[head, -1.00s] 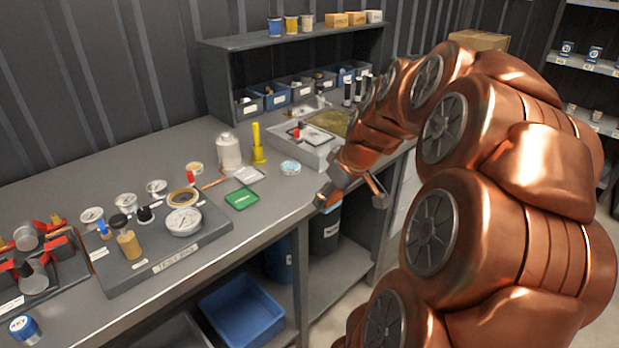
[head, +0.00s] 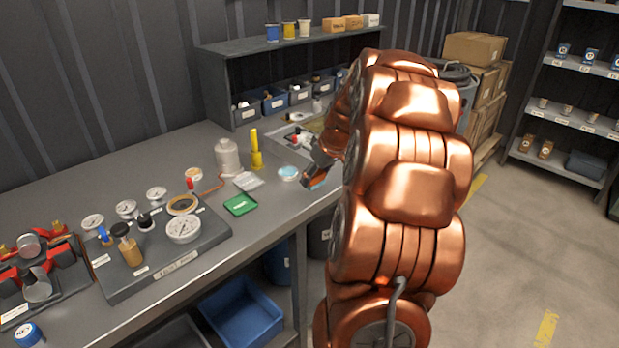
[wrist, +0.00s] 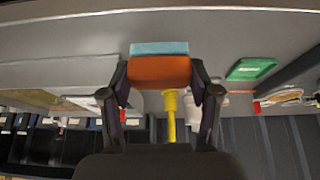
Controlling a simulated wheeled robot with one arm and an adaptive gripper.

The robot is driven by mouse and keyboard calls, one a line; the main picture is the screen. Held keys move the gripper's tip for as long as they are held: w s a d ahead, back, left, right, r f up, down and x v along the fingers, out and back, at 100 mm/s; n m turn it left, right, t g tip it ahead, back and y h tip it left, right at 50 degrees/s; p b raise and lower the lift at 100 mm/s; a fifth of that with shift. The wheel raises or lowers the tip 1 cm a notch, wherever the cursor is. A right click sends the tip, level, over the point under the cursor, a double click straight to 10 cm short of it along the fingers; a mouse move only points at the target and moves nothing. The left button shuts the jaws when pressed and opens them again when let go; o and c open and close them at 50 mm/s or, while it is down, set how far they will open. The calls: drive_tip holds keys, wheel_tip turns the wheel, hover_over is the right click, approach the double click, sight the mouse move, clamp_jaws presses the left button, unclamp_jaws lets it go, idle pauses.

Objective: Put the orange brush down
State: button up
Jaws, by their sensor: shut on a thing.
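My gripper (wrist: 160,88) is shut on the orange brush (wrist: 160,72), an orange block with a light blue face, held between both fingers in the wrist view. In the head view my gripper (head: 313,174) is at the front edge of the grey workbench (head: 262,215), at its right part, with the brush small and partly hidden at its tips. I cannot tell whether the brush touches the bench top.
A round blue-topped tin (head: 289,173), a yellow post (head: 256,150), a white bottle (head: 227,155) and a green tray (head: 240,205) stand left of my gripper. A gauge board (head: 165,270) lies farther left. The bench is bare in front of the green tray.

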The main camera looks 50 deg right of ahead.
drive_tip(key=shift+w+d+f, duration=0.1)
drive_tip(key=shift+w+d, duration=0.3)
drive_tip(key=shift+w, duration=0.3)
drive_tip(key=shift+w+d+f, duration=0.1)
drive_tip(key=shift+w+d, duration=0.3)
drive_tip(key=shift+w, duration=0.25)
drive_tip(key=shift+w, duration=0.1)
drive_tip(key=shift+w+d+p, duration=0.1)
drive_tip(key=shift+w+p, duration=0.05)
drive_tip(key=shift+p, duration=0.15)
wheel_tip(320, 180, down, 3)
drive_tip(key=shift+f+p, duration=0.15)
drive_tip(key=shift+p, duration=0.35)
drive_tip(key=shift+f, duration=0.1)
drive_tip(key=shift+f, duration=0.2)
drive_tip(key=o, duration=1.2)
drive_tip(key=shift+r, duration=0.1)
